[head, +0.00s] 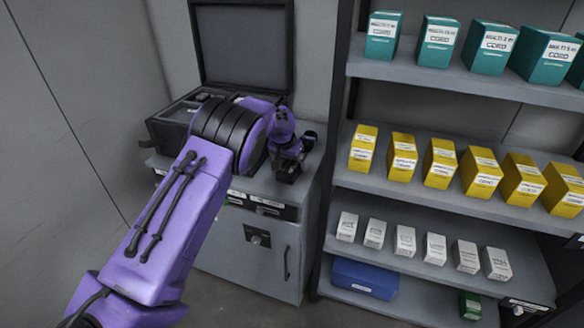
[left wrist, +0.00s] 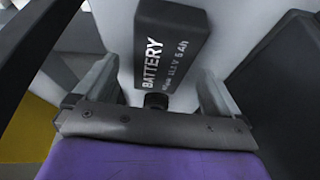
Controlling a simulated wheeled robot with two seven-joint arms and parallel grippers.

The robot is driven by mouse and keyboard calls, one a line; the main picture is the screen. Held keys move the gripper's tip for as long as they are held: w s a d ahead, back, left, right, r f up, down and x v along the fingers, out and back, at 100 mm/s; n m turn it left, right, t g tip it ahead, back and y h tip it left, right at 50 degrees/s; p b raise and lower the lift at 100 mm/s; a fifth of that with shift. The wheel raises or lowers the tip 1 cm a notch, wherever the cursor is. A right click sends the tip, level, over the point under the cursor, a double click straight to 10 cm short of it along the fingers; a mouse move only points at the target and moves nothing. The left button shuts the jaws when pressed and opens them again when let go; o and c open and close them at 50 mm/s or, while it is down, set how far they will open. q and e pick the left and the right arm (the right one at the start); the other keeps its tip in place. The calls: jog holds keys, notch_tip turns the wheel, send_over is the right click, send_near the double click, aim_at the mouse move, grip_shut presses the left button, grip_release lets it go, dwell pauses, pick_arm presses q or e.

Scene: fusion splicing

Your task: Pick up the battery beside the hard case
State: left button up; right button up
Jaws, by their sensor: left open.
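The battery (left wrist: 170,45) is a dark block with white "BATTERY" lettering in the left wrist view. It lies ahead of and between the fingers of my left gripper (left wrist: 158,80), which is open with space at both sides. In the head view my left gripper (head: 288,168) is over the right part of the grey cabinet top, and I cannot clearly pick out the battery there. The black hard case (head: 165,128) stands open at the left of the cabinet top, its lid (head: 242,45) raised against the wall. My purple left arm hides part of the case. My right gripper is not in view.
A grey shelf unit (head: 440,88) stands right of the cabinet (head: 270,255). It holds rows of teal boxes (head: 438,42), yellow boxes (head: 440,162) and white boxes (head: 405,241), with a blue box (head: 364,278) at the bottom. The wall is close behind the case.

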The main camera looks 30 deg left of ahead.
pick_arm(q)
jog(key=x, duration=0.2)
jog(key=shift+w+a+f, duration=0.15)
jog(key=shift+w+f, duration=0.05)
jog(key=shift+f, duration=0.15)
jog(key=c, duration=1.2)
jog(key=shift+r, duration=0.1)
jog(key=shift+c, duration=1.1)
jog(key=shift+r, duration=0.1)
